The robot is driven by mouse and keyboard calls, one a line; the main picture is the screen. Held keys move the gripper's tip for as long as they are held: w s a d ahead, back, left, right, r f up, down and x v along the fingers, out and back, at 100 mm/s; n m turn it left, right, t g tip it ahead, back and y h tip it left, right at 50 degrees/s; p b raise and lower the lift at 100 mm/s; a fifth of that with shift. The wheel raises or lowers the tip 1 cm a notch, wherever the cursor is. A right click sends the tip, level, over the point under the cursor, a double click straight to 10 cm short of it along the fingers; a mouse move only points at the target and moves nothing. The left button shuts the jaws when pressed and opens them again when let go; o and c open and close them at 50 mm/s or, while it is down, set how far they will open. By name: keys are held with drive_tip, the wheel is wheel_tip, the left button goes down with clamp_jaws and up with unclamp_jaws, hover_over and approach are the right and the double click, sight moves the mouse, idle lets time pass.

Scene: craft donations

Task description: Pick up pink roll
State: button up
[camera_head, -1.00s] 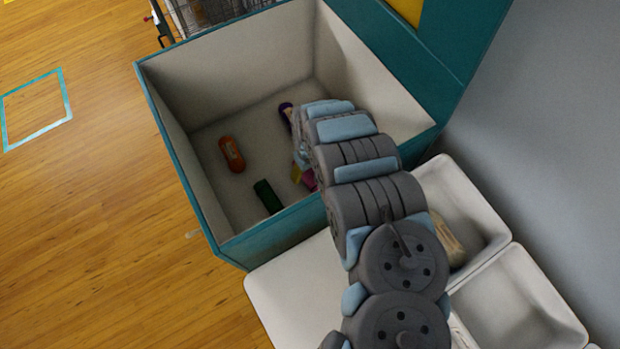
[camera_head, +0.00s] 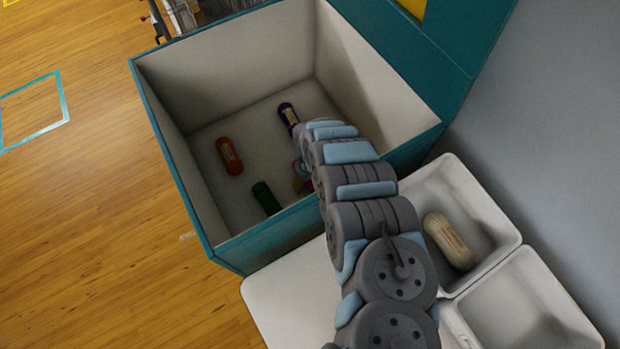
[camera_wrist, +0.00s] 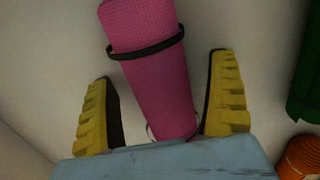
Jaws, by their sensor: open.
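The pink roll (camera_wrist: 152,85) with a black band lies on the pale floor of the teal box (camera_head: 283,235). In the wrist view it runs lengthwise from the top edge down between the two yellow fingers of my gripper (camera_wrist: 162,72). The fingers are open, one on each side of the roll, with a visible gap on both sides. The roll's lower end is partly hidden behind the blue-grey palm. In the head view my arm hides most of the gripper and the roll.
An orange roll (camera_head: 229,155), a green roll (camera_head: 266,198) and a purple roll (camera_head: 288,114) lie apart in the box. High box walls surround the gripper. A cream roll (camera_head: 448,240) lies in a white bin (camera_head: 480,205) to the right.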

drive_tip(key=c, duration=1.3)
drive_tip(key=shift+r, duration=0.1)
